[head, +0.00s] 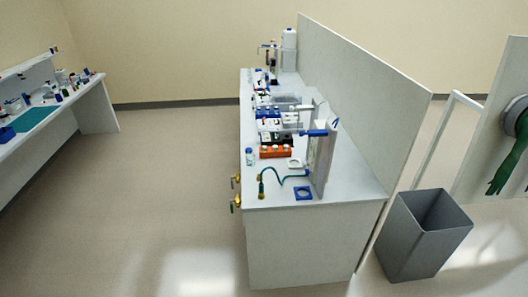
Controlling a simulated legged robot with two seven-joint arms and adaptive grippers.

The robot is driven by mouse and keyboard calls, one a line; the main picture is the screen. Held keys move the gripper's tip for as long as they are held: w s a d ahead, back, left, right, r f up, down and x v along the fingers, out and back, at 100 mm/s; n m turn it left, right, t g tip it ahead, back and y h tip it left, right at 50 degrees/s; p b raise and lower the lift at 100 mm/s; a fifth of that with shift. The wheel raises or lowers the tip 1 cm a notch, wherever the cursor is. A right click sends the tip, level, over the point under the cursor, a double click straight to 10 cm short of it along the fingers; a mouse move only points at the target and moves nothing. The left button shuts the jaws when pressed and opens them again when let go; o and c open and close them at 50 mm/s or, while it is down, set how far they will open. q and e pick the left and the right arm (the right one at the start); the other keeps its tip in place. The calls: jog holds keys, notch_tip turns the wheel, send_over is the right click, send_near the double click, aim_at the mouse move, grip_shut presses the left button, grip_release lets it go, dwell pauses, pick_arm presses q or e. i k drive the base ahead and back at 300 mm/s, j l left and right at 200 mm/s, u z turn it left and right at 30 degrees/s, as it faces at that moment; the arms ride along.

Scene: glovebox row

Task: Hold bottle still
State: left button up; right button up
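A small clear bottle with a blue cap (250,157) stands upright at the left edge of the middle bench, beside an orange rack (275,152). A larger white container (289,48) stands at the bench's far end. I cannot tell from this view which one the task means. Neither of my grippers shows in the head view, and nothing is seen holding either container.
The white bench (340,188) carries racks, a blue square piece (304,193) and a green hose (280,176). A tall panel (360,90) runs along its right side. A grey bin (425,235) stands at right. Another bench (75,115) is at left, with clear floor (175,165) between.

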aim_at(250, 157)
jog(key=z, duration=2.65)
jog(key=k+j, duration=0.1)
jog(key=j, duration=0.35)
jog(key=k+j, duration=0.1)
jog(key=j, duration=0.3)
jog(key=k+j, duration=0.1)
jog(key=j, duration=0.35)
jog(key=k+j, duration=0.15)
jog(key=j, duration=0.3)
jog(key=k+j, duration=0.1)
jog(key=j, duration=0.35)
jog(key=k+j, duration=0.1)
jog(key=j, duration=0.3)
